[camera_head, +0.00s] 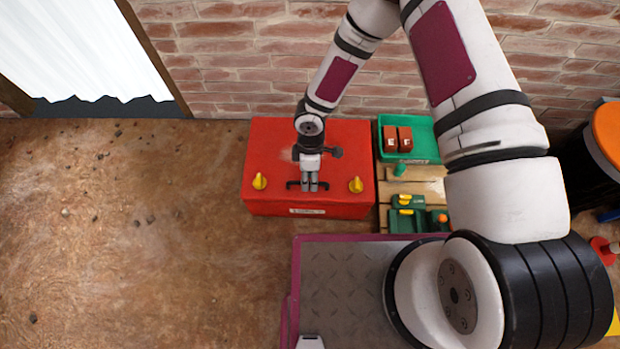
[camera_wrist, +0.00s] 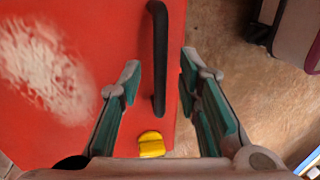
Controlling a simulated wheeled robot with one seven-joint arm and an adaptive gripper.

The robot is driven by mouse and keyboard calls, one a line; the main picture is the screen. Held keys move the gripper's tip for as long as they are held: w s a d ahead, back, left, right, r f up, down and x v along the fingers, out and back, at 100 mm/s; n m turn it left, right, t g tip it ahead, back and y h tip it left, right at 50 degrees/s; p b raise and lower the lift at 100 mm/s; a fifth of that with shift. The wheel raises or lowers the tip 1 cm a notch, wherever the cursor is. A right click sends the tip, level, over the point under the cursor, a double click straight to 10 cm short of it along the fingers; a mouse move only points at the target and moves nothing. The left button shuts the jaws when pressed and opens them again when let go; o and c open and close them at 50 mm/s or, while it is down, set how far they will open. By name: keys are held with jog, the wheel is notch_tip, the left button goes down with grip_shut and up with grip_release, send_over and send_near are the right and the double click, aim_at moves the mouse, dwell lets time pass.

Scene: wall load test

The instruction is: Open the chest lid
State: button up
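The red chest (camera_head: 270,160) stands on the ground near the brick wall, and its lid looks shut. A black handle (camera_head: 292,183) is at its front edge, between two yellow latches (camera_head: 259,181) (camera_head: 356,185). My gripper (camera_head: 310,186) is over the handle, pointing down, and partly hides it. In the wrist view my gripper (camera_wrist: 159,68) is open, and the black handle (camera_wrist: 158,58) shows in the gap between its fingers, with no finger visibly touching it. I cannot tell the exact depth. One yellow latch (camera_wrist: 151,144) also shows there.
Right of the chest, a wooden pallet (camera_head: 425,183) bears a green bin (camera_head: 420,128) with brown blocks and some green cases (camera_head: 407,221). A black drum with an orange lid (camera_head: 608,130) stands at the far right.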

jog(key=shift+f, duration=0.25)
grip_shut()
jog(key=shift+r, duration=0.15)
